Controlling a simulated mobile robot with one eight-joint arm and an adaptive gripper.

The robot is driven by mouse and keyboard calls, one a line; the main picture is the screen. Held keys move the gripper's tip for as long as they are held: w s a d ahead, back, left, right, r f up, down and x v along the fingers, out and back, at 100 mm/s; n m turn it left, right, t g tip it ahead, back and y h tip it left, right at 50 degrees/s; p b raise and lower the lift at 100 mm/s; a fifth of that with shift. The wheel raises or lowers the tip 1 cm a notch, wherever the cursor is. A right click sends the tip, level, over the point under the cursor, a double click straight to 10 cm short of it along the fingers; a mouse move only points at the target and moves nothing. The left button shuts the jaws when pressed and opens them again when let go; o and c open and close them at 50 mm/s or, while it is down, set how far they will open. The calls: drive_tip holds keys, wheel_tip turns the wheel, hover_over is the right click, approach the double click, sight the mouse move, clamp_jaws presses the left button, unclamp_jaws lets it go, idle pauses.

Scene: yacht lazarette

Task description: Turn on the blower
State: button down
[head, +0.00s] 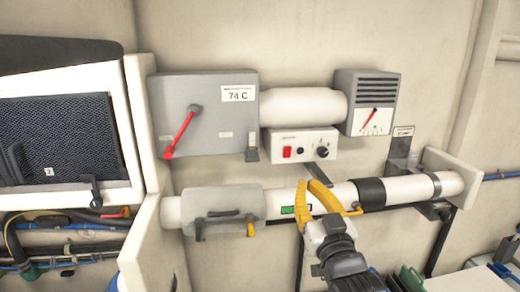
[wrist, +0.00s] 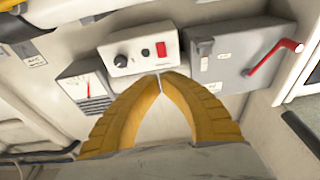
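A small white control box (head: 300,145) is fixed to the wall, with a red rocker switch (head: 287,153) on its left and a black knob (head: 323,152) on its right. In the wrist view the box (wrist: 140,68) appears turned over, with the red switch (wrist: 160,48) and knob (wrist: 121,60). I cannot tell the switch's position. Above it, a white cylinder (head: 303,105) joins a grey box with a red lever to a vented gauge box. My gripper (wrist: 160,77) is empty, its yellow fingertips meeting. In the head view the gripper (head: 304,186) is below the control box, apparently not touching it.
The grey box (head: 210,115) has a red lever (head: 182,130) and a "74 C" label. The gauge box (head: 368,102) is at right. A white horizontal pipe (head: 340,192) with brackets runs beside my gripper. A white-framed dark mesh panel (head: 60,135) stands at left.

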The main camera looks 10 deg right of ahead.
sight(290, 148)
drive_tip(key=shift+w, duration=0.1)
drive_tip(key=p+x, duration=0.1)
drive_tip(key=x, duration=1.2)
drive_tip(key=shift+w+r, duration=0.1)
drive_tip(key=shift+w, duration=0.25)
drive_tip(key=shift+w+r, duration=0.2)
drive_tip(key=shift+w, duration=0.25)
drive_tip(key=shift+s, duration=0.15)
